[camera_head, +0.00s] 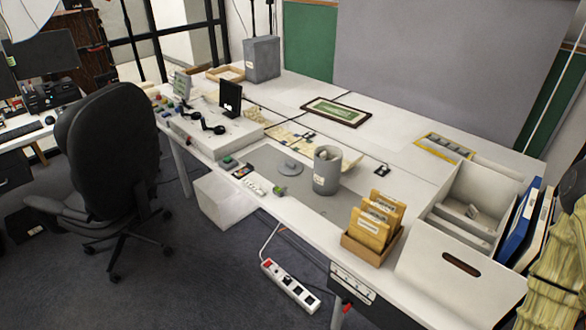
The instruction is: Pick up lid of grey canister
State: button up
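A grey canister (325,181) stands upright on the desk near its front middle. Its top looks open, with a pale inside. A flat round grey lid (291,168) with a small raised knob lies on the grey desk mat (262,160), left of the canister and apart from it. My gripper is not in view.
A wooden box of tan folders (374,221) stands right of the canister. A white box (462,275) and an open tray fill the right end. An office chair (110,150) stands left.

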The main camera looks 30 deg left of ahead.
aim_at(288, 167)
jog(key=z, duration=0.05)
jog(key=k, duration=0.6)
jog(key=u, duration=0.7)
jog(key=i, duration=1.05)
jog(key=u, duration=0.5)
